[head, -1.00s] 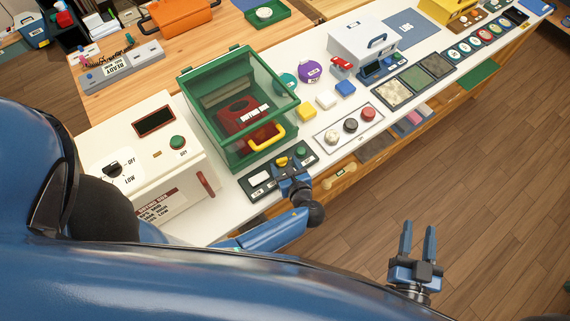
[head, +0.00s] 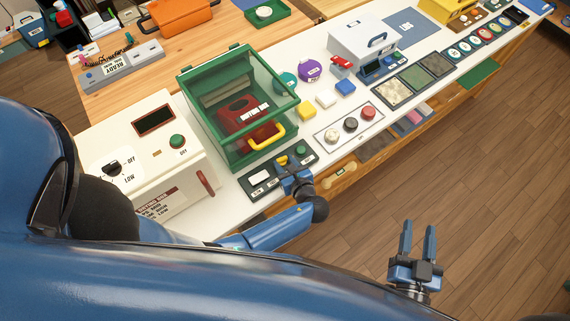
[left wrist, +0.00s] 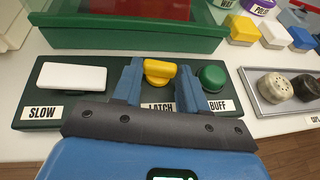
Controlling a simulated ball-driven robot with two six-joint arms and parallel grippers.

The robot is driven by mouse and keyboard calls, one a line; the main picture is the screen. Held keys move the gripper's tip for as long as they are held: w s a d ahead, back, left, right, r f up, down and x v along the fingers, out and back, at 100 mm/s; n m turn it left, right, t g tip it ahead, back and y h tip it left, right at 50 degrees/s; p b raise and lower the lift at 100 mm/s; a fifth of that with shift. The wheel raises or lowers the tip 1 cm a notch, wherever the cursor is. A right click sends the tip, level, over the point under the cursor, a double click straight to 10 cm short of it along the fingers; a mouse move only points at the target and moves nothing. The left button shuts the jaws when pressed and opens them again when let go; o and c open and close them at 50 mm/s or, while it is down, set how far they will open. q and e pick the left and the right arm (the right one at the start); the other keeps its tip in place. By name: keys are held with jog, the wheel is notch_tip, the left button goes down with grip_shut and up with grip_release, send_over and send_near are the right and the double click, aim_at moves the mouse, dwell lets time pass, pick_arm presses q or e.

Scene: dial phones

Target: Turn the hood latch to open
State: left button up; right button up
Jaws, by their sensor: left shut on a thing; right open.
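The yellow latch knob (left wrist: 160,72) sits on the dark control panel (left wrist: 45,112), above the LATCH label, between a white SLOW bar and a green BUFF button. It also shows in the head view (head: 282,160). My left gripper (left wrist: 158,84) has one finger on each side of the knob and is shut on it. The far side of the knob is hidden from the wrist camera. The green clear-walled hood (head: 238,105) with a yellow handle (head: 266,136) stands closed behind the panel. My right gripper (head: 418,242) is open and empty over the floor.
A white machine (head: 150,150) with a dial stands left of the hood. Coloured blocks (head: 326,98) and a tray of three knobs (head: 350,124) lie to the right. Wood floor is clear at right.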

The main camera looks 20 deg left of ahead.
pick_arm(q)
jog(key=shift+w+d+n+g+y+b, duration=0.1)
jog(key=shift+n+g+y+b, duration=0.1)
jog(key=shift+n+g+y, duration=0.3)
jog(key=shift+w+d+n+g+y+b, duration=0.15)
jog(key=shift+n+g+y, duration=0.15)
jog(key=shift+n+g, duration=0.3)
jog(key=o, duration=1.1)
jog(key=shift+c, duration=0.2)
jog(key=shift+s, duration=0.1)
jog(key=b+v, duration=0.1)
jog(key=v, duration=0.9)
jog(key=shift+s+d, duration=0.2)
jog(key=shift+d, duration=0.05)
jog(key=shift+r, duration=0.1)
